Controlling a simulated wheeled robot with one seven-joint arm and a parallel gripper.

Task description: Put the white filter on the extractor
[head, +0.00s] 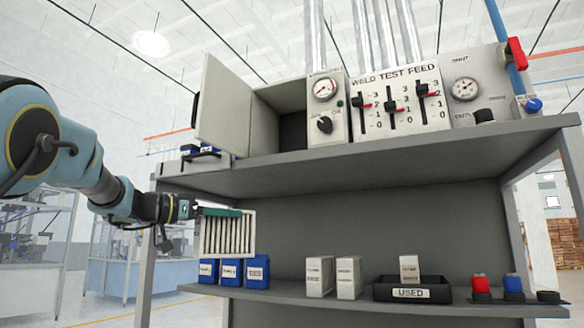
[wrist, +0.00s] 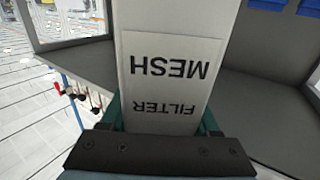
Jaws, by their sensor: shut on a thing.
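My gripper (head: 205,211) is shut on a white filter (head: 228,236) and holds it by its top edge. The filter hangs at the left of the shelf unit, with its slatted face showing in the head view. In the wrist view, the filter (wrist: 165,70) fills the middle between green fingers, and its label reads "FILTER MESH" upside down. On the upper shelf is a grey box (head: 266,108) with its door (head: 223,112) swung open and a dark inside. No label names it as the extractor.
Three blue boxes (head: 231,272) stand on the lower shelf below the filter. Two white boxes (head: 320,276) and a black "USED" tray (head: 383,290) holding another white box stand to their right. A panel of sliders (head: 396,102) and gauges stands right of the grey box.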

